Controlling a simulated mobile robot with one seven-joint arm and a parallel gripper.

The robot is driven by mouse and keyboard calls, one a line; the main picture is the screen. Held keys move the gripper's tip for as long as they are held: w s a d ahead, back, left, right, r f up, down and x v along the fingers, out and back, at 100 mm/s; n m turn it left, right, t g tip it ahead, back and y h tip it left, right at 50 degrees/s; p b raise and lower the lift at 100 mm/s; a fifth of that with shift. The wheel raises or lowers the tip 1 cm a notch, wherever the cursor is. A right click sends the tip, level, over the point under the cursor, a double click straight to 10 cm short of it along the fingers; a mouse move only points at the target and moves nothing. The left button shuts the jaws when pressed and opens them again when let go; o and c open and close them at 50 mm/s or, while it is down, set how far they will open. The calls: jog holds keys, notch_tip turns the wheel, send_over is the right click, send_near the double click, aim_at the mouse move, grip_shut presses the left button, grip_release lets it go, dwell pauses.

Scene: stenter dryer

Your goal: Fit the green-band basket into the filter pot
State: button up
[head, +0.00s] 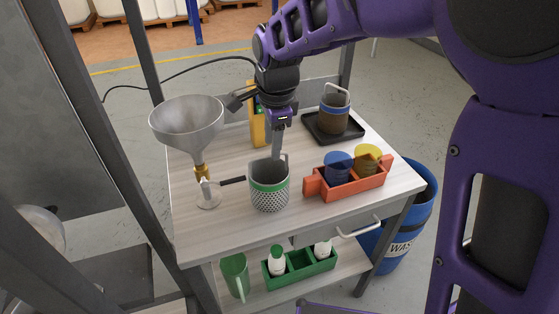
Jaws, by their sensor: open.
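The green-band basket (269,198) stands upright on the wooden table top near its front edge. It has a perforated metal lower wall, a green band and a grey upper part with a handle at its back. My gripper (279,154) is open and points down at the basket's back rim, by the handle. I cannot tell whether its fingers touch the handle or stand around it. I cannot clearly make out a filter pot in this view.
A metal funnel (187,122) with a brass valve stands left. A brown, blue-banded basket (334,112) stands on a black tray (312,132) at the back. A red crate (354,189) holds blue- and yellow-topped items at right. A yellow object (257,128) stands behind my gripper.

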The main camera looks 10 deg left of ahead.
jog(key=f, duration=0.4)
jog(key=shift+w+a+f, duration=0.3)
jog(key=shift+a, duration=0.1)
grip_shut()
dwell(1.1)
